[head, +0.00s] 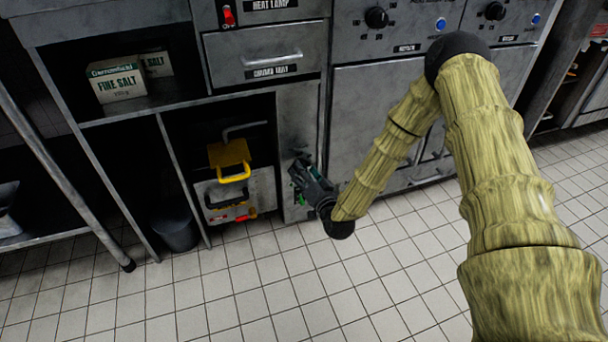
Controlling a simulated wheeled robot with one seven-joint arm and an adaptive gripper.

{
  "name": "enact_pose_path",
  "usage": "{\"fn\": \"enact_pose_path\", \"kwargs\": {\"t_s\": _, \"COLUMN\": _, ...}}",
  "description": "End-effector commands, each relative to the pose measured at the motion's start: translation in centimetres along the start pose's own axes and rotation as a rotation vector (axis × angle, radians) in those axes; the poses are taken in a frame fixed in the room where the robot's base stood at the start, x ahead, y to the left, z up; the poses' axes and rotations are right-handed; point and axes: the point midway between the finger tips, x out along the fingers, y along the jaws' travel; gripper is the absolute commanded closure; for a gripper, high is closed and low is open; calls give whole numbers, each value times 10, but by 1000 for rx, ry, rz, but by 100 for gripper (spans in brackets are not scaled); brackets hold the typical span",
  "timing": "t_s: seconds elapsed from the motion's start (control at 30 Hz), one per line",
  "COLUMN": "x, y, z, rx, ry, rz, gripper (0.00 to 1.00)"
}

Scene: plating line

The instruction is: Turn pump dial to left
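My gripper (304,180) is in front of the narrow grey panel (298,112) right of the lower compartment, pointing up and left. It is small and dark here, and I cannot tell whether its fingers are open or shut. Something green shows beside it, low on the panel. No dial marked as the pump's can be made out; my gripper covers part of the panel. In the compartment to the left stands a grey unit (257,185) with a yellow handle (234,172), a yellow block and a grey pipe above it.
Black knobs (376,18) (495,11) and blue buttons are on the upper right panels. A red switch (229,15) sits beside the heat lamp label. Fine salt boxes (117,80) stand on the left shelf above a dark bin (176,232). The tiled floor (250,300) in front is clear.

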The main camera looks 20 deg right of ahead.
Motion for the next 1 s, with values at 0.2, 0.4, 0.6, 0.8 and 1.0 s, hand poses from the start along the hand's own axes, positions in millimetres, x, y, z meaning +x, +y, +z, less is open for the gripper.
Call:
{"fn": "enact_pose_path", "kwargs": {"t_s": 0.2, "x": 0, "y": 0, "z": 0, "rx": 0, "ry": 0, "rz": 0, "gripper": 57}}
{"fn": "enact_pose_path", "kwargs": {"t_s": 0.4, "x": 0, "y": 0, "z": 0, "rx": 0, "ry": 0, "rz": 0, "gripper": 88}}
{"fn": "enact_pose_path", "kwargs": {"t_s": 0.6, "x": 0, "y": 0, "z": -1, "rx": -9, "ry": 0, "rz": 1, "gripper": 88}}
{"fn": "enact_pose_path", "kwargs": {"t_s": 0.8, "x": -1, "y": -2, "z": -3, "rx": -71, "ry": -5, "rz": 6, "gripper": 88}}
{"fn": "enact_pose_path", "kwargs": {"t_s": 1.0, "x": -1, "y": -4, "z": -4, "rx": -205, "ry": -19, "rz": 15, "gripper": 88}}
